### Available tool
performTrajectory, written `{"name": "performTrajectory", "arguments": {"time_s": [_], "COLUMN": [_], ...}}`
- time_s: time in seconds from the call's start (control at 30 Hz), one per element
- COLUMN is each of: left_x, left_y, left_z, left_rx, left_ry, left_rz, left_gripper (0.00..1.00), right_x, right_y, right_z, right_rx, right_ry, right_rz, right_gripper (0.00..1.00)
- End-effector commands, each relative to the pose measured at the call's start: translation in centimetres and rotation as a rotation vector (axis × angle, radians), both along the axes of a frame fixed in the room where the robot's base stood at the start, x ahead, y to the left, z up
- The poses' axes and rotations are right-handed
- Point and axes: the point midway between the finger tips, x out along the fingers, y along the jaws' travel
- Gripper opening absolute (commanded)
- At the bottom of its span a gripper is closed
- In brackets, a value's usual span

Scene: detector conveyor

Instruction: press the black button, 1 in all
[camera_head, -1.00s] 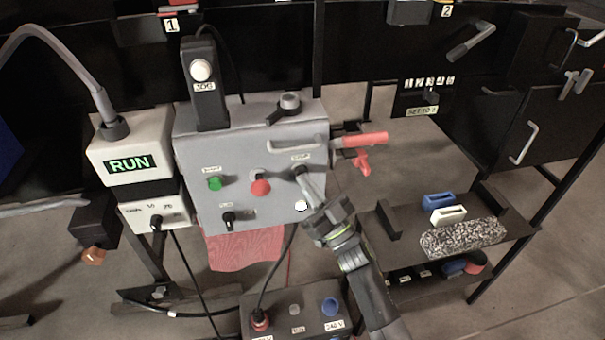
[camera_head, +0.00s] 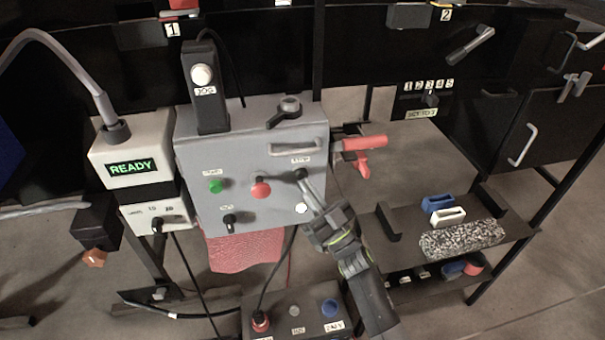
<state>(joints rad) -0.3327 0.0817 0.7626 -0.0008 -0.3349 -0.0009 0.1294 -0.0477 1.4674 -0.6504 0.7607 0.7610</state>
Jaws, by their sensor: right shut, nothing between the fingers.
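The black button (camera_head: 301,174) is on the front of the grey control box (camera_head: 240,205), at the right under a small label. My right gripper (camera_head: 308,186) is shut and empty. Its fingertips are just below and in front of the black button; I cannot tell whether they touch it. The display (camera_head: 130,168) to the left reads READY in green. My left gripper is not in view.
The box also carries a green button (camera_head: 215,186), a red button (camera_head: 261,189), a black knob (camera_head: 229,221) and a white button (camera_head: 301,208). A shelf with small blocks (camera_head: 447,215) stands farther right.

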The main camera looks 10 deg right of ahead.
Motion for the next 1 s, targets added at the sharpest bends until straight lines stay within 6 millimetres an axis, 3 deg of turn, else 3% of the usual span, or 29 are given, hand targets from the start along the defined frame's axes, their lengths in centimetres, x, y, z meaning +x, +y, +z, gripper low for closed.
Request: {"name": "performTrajectory", "arguments": {"time_s": [0.47, 1.0], "left_x": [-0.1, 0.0], "left_y": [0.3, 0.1], "left_z": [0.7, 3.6], "left_rx": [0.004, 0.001], "left_ry": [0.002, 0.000], "left_rz": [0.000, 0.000], "left_gripper": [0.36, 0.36], "right_x": [-0.8, -5.5], "right_y": [0.0, 0.0], "right_z": [0.0, 0.1], "right_rx": [-0.001, 0.000], "right_ry": [0.001, 0.001], "right_rz": [0.000, -0.001], "right_gripper": [0.00, 0.00]}}
